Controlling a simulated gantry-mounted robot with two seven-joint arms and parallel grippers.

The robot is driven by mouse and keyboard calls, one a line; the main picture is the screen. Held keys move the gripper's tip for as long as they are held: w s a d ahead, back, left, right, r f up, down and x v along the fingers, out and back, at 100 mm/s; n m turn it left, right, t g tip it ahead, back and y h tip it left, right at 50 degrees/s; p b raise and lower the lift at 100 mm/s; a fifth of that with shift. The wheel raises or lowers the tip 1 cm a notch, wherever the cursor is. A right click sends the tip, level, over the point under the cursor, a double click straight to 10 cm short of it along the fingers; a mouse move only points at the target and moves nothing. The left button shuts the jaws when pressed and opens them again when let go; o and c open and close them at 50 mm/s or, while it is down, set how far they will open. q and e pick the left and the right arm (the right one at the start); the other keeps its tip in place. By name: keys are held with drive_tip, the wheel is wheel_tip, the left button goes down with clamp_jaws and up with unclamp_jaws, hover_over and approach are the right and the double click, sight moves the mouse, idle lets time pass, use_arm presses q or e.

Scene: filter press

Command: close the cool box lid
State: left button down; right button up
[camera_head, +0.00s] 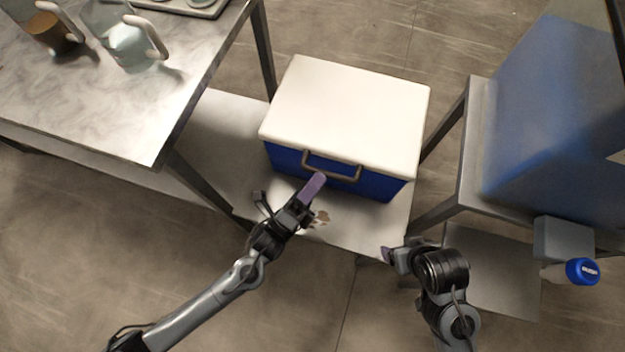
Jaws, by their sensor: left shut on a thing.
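The cool box has a blue body (384,185) and a white lid (350,110). It stands on a low shelf between two tables. The lid lies flat over the body, and I see no gap along its front edge. A grey-brown handle (345,172) spans the blue front face. My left gripper (317,182), with purple finger pads, is at the handle's left end, shut on it; the exact contact is hard to see. My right gripper (389,254) is apart from the box, in front of its right corner; its jaw opening cannot be made out.
A metal table (130,105) with glass jugs (128,42) stands at left. At right, a metal stand (474,150) carries a large blue translucent thing (555,120). A blue-capped bottle (582,271) is at lower right. The shelf (225,140) has bare room left of the box.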

use_arm(q)
drive_tip(key=shift+f, duration=0.35)
drive_tip(key=c, duration=1.4)
unclamp_jaws()
drive_tip(key=o, duration=0.3)
drive_tip(key=shift+r, duration=0.1)
use_arm(e)
drive_tip(key=shift+d, duration=0.15)
drive_tip(key=shift+r, duration=0.25)
use_arm(q)
drive_tip(key=p+v, duration=0.2)
drive_tip(key=v, duration=0.9)
drive_tip(key=shift+p, duration=0.3)
use_arm(e)
wheel_tip(320, 180, up, 2)
drive_tip(key=shift+r, duration=0.1)
use_arm(q)
drive_tip(key=shift+r, duration=0.2)
